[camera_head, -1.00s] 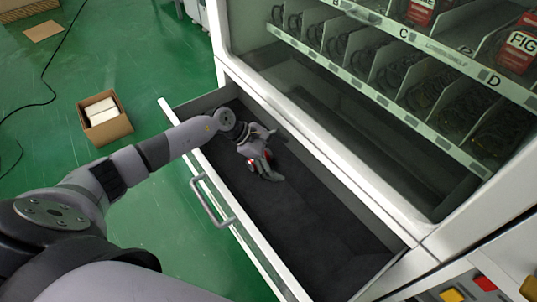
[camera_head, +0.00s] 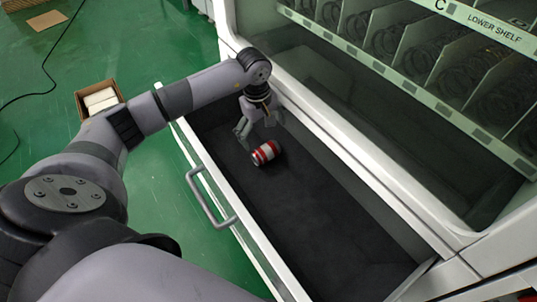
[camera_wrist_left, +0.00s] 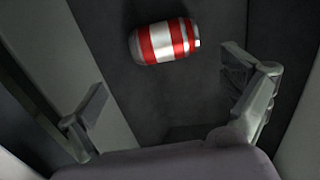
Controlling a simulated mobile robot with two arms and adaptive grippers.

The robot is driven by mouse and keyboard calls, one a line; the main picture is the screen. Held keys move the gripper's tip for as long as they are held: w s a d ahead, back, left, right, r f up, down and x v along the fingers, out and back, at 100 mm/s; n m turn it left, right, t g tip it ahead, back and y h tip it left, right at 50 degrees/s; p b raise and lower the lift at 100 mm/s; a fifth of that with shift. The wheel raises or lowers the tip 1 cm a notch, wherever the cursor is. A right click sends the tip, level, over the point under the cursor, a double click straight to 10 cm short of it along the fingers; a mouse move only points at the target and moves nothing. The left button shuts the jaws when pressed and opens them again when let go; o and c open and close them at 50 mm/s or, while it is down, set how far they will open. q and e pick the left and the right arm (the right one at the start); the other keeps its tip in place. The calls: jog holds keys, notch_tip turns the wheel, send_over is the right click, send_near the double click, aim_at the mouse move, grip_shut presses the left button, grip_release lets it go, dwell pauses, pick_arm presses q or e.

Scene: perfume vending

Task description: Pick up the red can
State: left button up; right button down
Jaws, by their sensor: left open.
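The red can (camera_head: 266,153), red with white bands, lies on its side on the dark floor of the open drawer (camera_head: 320,215). In the left wrist view the can (camera_wrist_left: 164,41) lies at the top middle, beyond the fingertips and apart from them. My left gripper (camera_head: 259,128) is over the drawer near its far left end, pointing down, just above the can in the picture. In the left wrist view the left gripper (camera_wrist_left: 170,108) has its fingers spread wide with nothing between them. My right gripper is not in view.
The drawer's front wall with its handle (camera_head: 208,197) is on the left, and the vending machine's shelf (camera_head: 430,75) overhangs on the right. A cardboard box (camera_head: 99,98) stands on the green floor. The drawer floor is otherwise clear.

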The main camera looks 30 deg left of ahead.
aim_at(263, 146)
pick_arm(q)
notch_tip(263, 146, down, 7)
jog(key=shift+a+f+b, duration=0.1)
jog(key=shift+b, duration=0.55)
jog(key=c, duration=1.4)
